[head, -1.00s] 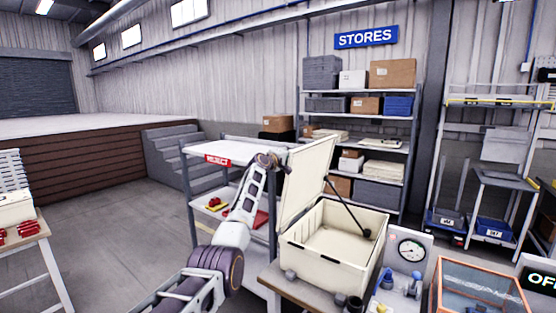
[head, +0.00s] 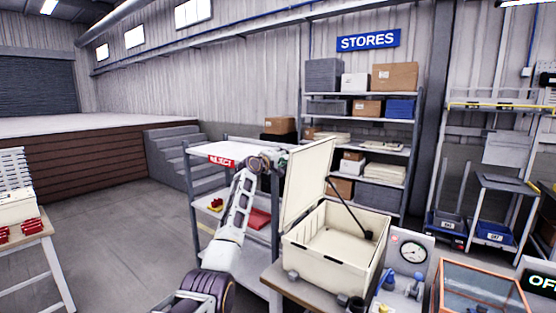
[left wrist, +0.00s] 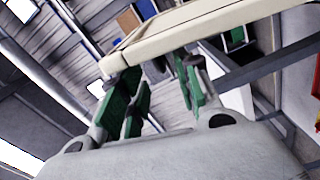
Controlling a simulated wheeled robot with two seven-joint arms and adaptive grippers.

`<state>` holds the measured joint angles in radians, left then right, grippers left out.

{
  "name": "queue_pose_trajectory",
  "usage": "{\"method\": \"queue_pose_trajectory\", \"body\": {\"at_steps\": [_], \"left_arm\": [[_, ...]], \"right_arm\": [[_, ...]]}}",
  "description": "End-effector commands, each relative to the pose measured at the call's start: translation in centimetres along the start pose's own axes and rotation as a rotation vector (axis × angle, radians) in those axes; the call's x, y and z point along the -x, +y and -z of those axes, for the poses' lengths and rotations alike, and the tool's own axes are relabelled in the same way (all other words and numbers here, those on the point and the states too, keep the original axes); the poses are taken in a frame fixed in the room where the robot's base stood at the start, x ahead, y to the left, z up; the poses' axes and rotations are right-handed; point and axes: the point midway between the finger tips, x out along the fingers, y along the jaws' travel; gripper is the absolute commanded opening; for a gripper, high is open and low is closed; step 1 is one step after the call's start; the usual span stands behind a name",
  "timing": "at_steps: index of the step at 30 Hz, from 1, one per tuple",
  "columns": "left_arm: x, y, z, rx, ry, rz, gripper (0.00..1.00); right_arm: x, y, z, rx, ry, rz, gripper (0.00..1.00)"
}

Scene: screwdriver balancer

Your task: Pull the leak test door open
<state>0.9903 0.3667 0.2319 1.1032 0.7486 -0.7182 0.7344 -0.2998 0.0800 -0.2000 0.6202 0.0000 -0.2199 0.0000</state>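The leak test door is the cream lid (head: 308,180) of a cream box (head: 330,262); it stands raised, hinged on the box's left side. The box's inside is exposed, with a dark strut (head: 350,208) running from lid to box. My left gripper (head: 274,162) is at the outer left side of the lid, near its top edge; its fingertips are small and hard to see there. In the left wrist view, the green-padded fingers (left wrist: 160,95) are spread with a gap between them. The lid (left wrist: 200,25) crosses just beyond the fingertips; I cannot tell if they touch. My right gripper is not in view.
A white reject rack (head: 228,150) stands behind my left arm. A gauge panel (head: 408,250) and an orange-framed clear case (head: 480,290) stand right of the box. Stores shelves (head: 362,120) are behind. Open floor (head: 120,220) lies to the left.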

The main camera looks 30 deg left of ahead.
Motion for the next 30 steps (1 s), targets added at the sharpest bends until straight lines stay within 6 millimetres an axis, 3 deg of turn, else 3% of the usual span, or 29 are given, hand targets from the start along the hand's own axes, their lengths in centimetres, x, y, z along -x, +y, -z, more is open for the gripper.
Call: {"method": "queue_pose_trajectory", "body": {"at_steps": [18, 30], "left_arm": [[4.0, 0.0, 0.0, -0.003, 0.0, 0.0, 0.33], [4.6, 0.1, 0.0, -0.001, 0.0, 0.0, 0.33]], "right_arm": [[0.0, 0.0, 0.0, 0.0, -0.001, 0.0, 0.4], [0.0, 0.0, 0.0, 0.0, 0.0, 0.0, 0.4]]}}
